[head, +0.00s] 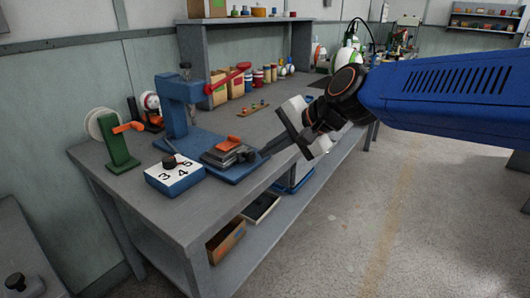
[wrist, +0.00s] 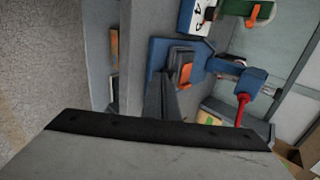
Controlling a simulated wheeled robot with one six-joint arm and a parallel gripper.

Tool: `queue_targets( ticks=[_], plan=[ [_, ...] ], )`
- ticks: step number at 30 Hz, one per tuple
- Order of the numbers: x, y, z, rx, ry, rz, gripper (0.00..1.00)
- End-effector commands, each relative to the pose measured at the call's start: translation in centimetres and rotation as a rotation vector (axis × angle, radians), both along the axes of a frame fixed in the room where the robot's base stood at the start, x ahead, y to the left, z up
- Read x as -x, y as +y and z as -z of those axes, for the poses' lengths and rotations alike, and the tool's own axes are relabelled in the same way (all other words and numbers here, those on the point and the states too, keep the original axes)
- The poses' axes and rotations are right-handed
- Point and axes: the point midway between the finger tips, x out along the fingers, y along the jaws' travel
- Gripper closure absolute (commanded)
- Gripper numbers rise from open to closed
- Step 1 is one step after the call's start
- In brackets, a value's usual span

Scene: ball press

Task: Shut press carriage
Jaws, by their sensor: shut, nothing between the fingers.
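The blue ball press (head: 178,105) stands on the workbench with a red lever (head: 228,78). Its press carriage (head: 226,154), a grey block with an orange handle, sits on the front end of the blue base, out in front of the press column. In the wrist view the carriage (wrist: 176,58) lies just beyond my fingertips. My gripper (head: 265,152) is shut and empty, low beside the front end of the carriage. Its fingers also show in the wrist view (wrist: 163,88). I cannot tell whether the fingertips touch the carriage.
A blue-and-white numbered box (head: 174,175) with a dark knob sits left of the base. A green stand with a white reel (head: 118,140) is behind it. Several jars and a small wooden strip (head: 253,109) stand further back. The floor right of the bench is clear.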

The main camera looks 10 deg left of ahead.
Motion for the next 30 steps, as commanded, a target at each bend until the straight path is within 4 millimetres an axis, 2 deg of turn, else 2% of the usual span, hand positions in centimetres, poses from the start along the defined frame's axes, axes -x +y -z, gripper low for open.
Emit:
queue_targets(
  ticks=[14, 21, 30],
  plan=[
    [-2.3, 5.6, 5.8, 0.003, 0.001, -0.001, 1.0],
    [-3.4, 8.3, 5.6, 0.002, 0.0, -0.002, 1.0],
    [-3.8, 9.2, 5.5, 0.001, -0.001, -0.001, 1.0]
  ],
)
